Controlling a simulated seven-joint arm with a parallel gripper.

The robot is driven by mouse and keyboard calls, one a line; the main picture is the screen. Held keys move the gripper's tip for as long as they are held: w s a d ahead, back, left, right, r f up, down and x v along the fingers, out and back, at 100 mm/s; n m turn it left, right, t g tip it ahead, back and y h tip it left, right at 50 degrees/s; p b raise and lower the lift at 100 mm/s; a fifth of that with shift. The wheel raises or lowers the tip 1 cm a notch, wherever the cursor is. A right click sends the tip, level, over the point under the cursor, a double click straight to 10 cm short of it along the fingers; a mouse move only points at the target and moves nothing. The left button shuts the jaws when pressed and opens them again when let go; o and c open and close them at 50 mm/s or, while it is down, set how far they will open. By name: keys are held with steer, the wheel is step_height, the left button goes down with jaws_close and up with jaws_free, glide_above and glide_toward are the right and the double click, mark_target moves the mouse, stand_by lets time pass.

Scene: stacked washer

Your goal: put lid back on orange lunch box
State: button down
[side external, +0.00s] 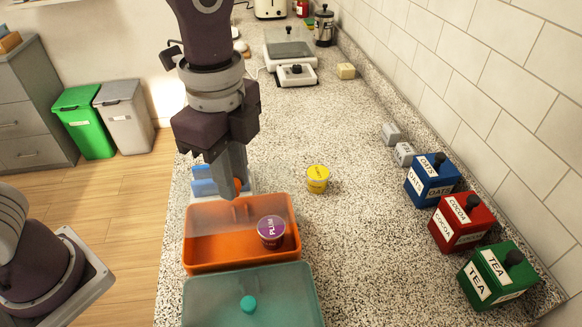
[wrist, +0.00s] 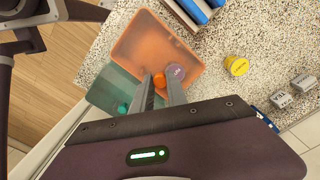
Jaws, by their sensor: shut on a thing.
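The orange lunch box (side external: 240,260) stands on the counter at lower middle in the side view, and it also shows in the wrist view (wrist: 135,50). A purple cup labelled PLUM (side external: 271,232) is at its right side. My gripper (side external: 237,187) points down over the far part of the box, shut on a small orange knob (wrist: 159,80) that shows between the fingertips in the wrist view. The knob looks like the lid's handle. The lid's panel is hard to tell from the hazy orange box, so its height and tilt are unclear.
A teal box with a teal knob (side external: 248,303) stands close in front. A blue and white item (side external: 205,182) is just behind the orange box. A yellow cup (side external: 318,179) is right. Blue, red and green canisters (side external: 462,222) line the wall. The counter between is clear.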

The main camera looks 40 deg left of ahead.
steer(key=shift+s+a+f, duration=0.15)
steer(key=shift+f, duration=0.1)
step_height(320, 180, down, 6)
steer(key=shift+f, duration=0.15)
stand_by(1.9)
steer(key=c, duration=0.8)
jaws_free()
steer(key=shift+o, duration=0.2)
steer(key=shift+r, duration=3.5)
